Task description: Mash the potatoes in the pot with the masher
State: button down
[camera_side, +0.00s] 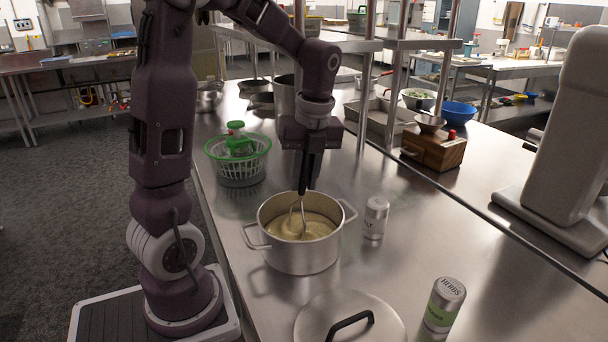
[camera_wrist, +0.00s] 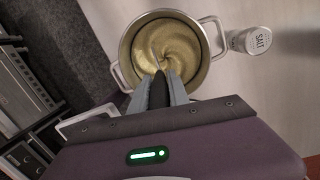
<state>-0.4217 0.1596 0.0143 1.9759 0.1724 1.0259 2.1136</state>
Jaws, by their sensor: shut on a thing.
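A silver two-handled pot (camera_side: 301,256) stands on the steel counter, holding a yellowish, swirled potato mass (camera_side: 315,226). My gripper (camera_side: 305,186) is above the pot, pointing down, and is shut on the masher (camera_side: 301,205). The masher's metal shaft goes down into the mash, so its lower end is hidden. In the wrist view my gripper's fingers (camera_wrist: 161,90) close around the dark masher handle, over the near side of the pot (camera_wrist: 126,62). The mash (camera_wrist: 172,44) there shows spiral ridges around the shaft.
A salt shaker (camera_side: 375,218) stands close to the pot's right handle. A pot lid (camera_side: 310,318) and a herbs shaker (camera_side: 444,305) are at the front. A green-rimmed basket (camera_side: 238,165) stands behind left.

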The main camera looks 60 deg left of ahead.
notch_tip(320, 180, up, 13)
jog(key=shift+f, duration=0.2)
dwell(0.6)
dwell(0.5)
